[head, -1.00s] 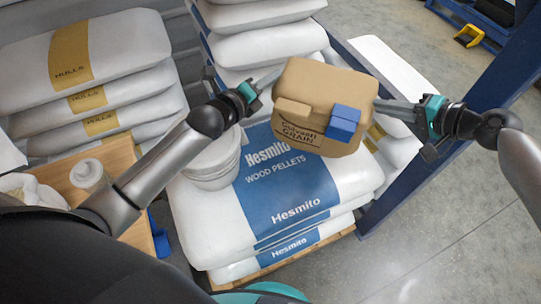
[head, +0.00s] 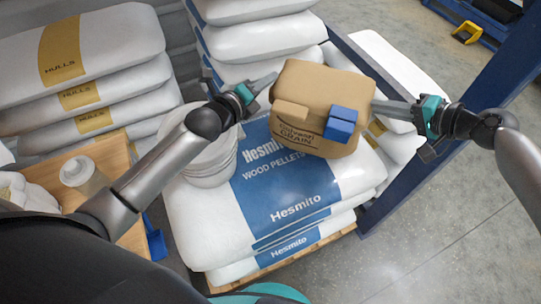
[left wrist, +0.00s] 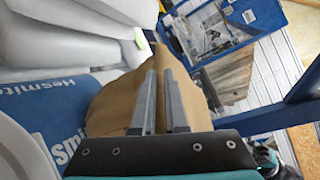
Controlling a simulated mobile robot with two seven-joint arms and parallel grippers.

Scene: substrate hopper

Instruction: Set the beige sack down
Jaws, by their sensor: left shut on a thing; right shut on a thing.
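The beige sack (head: 325,88), printed with dark lettering ending in "GRAIN", hangs between my two grippers above the Hesmito wood pellets sack (head: 285,205). It has a beige tab and a blue tab (head: 341,124) on its near side. My left gripper (head: 268,82) is shut on its left side, and my right gripper (head: 380,104) is shut on its right side. In the left wrist view, the beige sack (left wrist: 112,100) lies right behind my left fingers (left wrist: 160,100). Whether its underside touches the white sack below is hard to tell.
A white bucket (head: 209,162) stands on the pellet stack, left of the beige sack. White sack piles (head: 265,45) rise behind and HULLS sacks (head: 85,55) at the left. A blue post (head: 440,120) stands at the right. The front of the top pellet sack is clear.

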